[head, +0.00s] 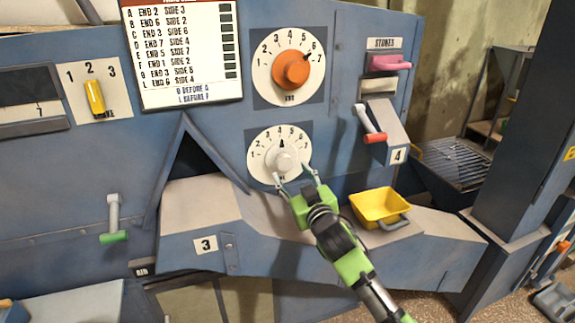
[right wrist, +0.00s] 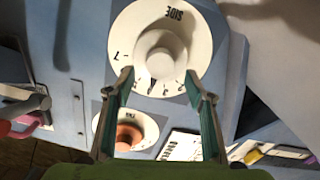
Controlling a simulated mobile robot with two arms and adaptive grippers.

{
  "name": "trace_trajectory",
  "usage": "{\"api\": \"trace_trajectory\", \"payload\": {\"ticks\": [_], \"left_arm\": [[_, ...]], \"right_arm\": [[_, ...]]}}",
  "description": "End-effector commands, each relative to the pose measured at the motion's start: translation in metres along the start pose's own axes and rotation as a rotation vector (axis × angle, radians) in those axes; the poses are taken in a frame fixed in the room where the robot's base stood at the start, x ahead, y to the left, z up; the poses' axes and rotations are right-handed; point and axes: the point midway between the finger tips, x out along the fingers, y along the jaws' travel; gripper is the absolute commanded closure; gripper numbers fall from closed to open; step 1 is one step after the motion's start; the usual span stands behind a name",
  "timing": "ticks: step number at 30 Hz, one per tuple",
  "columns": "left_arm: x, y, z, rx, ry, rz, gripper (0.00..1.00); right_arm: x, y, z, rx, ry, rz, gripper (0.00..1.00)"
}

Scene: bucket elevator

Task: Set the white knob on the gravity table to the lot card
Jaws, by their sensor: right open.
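The white knob (head: 284,160) sits at the middle of a round white dial numbered 1 to 7. Its dark mark seems to point up near 4. In the right wrist view the knob (right wrist: 160,58) is on the dial lettered SIDE. My right gripper (head: 295,177) is open, its fingertips at the dial's lower edge. In the right wrist view the fingers (right wrist: 159,76) stand apart, either side of the knob's near edge; I cannot tell whether they touch. The lot card (head: 185,50) hangs at upper left with END and SIDE numbers; its top is cut off. My left gripper is out of view.
An orange knob (head: 290,70) on the END dial above points near 6. A yellow tray (head: 380,207) rests on the ledge at right. A red-handled lever (head: 370,125), a pink handle (head: 390,62), a yellow switch (head: 94,97) and a green-handled lever (head: 113,220) also stick out.

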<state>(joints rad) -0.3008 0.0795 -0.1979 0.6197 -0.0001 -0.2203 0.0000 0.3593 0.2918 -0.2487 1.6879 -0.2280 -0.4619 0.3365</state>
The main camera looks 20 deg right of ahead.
Motion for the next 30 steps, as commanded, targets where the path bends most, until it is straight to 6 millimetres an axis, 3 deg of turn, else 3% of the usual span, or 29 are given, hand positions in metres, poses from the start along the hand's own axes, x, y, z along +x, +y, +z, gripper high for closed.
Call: {"api": "trace_trajectory", "payload": {"ticks": [9, 22, 23, 27, 30], "left_arm": [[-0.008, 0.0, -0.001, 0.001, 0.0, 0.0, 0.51], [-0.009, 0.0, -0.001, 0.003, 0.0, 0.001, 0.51], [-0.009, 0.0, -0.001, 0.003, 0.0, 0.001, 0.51], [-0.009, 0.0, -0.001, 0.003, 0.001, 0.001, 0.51], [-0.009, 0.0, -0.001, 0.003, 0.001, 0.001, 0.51]], "right_arm": [[0.038, 0.0, -0.001, 0.0, 0.0, 0.0, 0.51], [0.045, 0.0, 0.0, 0.0, 0.0, 0.0, 0.51], [0.045, 0.0, 0.0, 0.0, 0.0, 0.0, 0.53], [0.045, 0.0, 0.0, 0.0, 0.0, 0.0, 0.89], [0.045, 0.0, 0.0, 0.0, -0.001, 0.0, 0.89]]}}
